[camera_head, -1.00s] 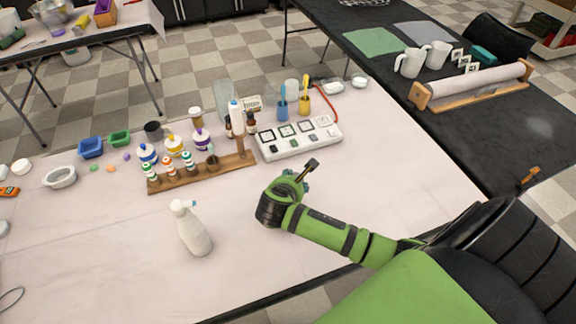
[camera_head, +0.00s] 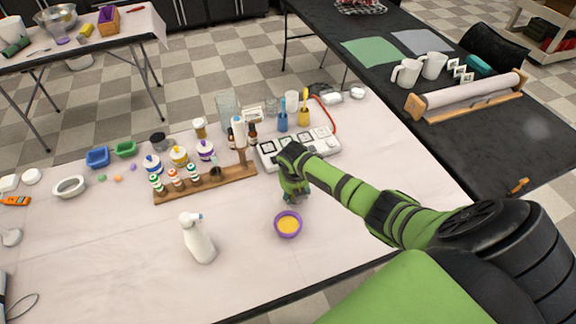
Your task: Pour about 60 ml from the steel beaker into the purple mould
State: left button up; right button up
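A round purple mould (camera_head: 276,229) with a yellow filling stands on the pale table near its front edge. My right gripper (camera_head: 294,197) points down just behind the mould, apart from it in the picture. Its fingers are small and partly hidden by the wrist, so I cannot tell whether they are open or hold anything. A dark grey cup (camera_head: 158,141) stands at the back of the table, behind the wooden rack. I cannot tell whether it is the steel beaker, and no other clear beaker of steel shows. My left gripper is not in view.
A white spray bottle (camera_head: 199,240) stands left of the mould. A wooden rack (camera_head: 230,180) with several small bottles and a white panel (camera_head: 320,143) with dark squares lie behind. Blue (camera_head: 97,157) and green (camera_head: 124,149) moulds sit at back left.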

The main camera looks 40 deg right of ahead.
jog(key=shift+w+d+f+g+y+b, duration=0.35)
jog(key=shift+g+y+b, duration=0.2)
jog(key=shift+b, duration=0.35)
jog(key=shift+r, duration=0.1)
jog(key=shift+y, duration=0.25)
jog(key=shift+w+r, duration=0.1)
jog(key=shift+r, duration=0.05)
